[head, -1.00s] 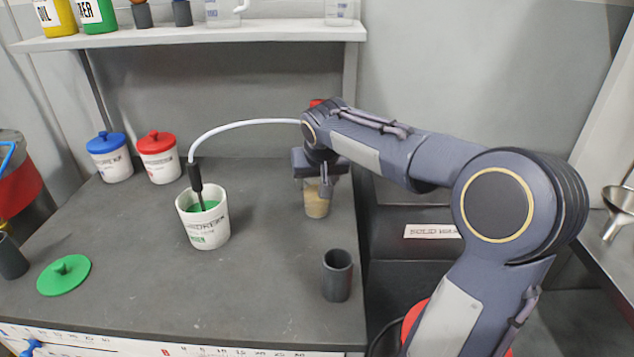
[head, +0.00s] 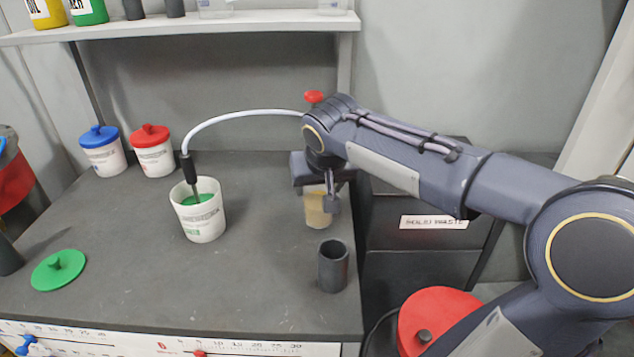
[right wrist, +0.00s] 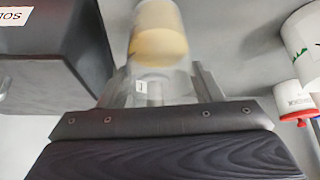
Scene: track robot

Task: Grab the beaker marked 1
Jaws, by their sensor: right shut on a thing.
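The beaker (head: 317,211) is clear, with tan contents, and stands near the right edge of the grey bench in the head view. In the right wrist view the beaker (right wrist: 158,40) lies between the fingers, and a small white label with a mark too small to read surely shows on it. My right gripper (head: 325,196) is shut on this beaker; in the wrist view the gripper (right wrist: 155,85) has a finger on each side of it. The arm hides part of the beaker's top in the head view. My left gripper is not in view.
A white pot (head: 203,212) with green contents and a curved white tube stands left of the beaker. A dark cup (head: 333,266) stands in front. Blue-lidded (head: 103,152) and red-lidded (head: 152,151) pots stand at the back. A green lid (head: 58,270) lies at left.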

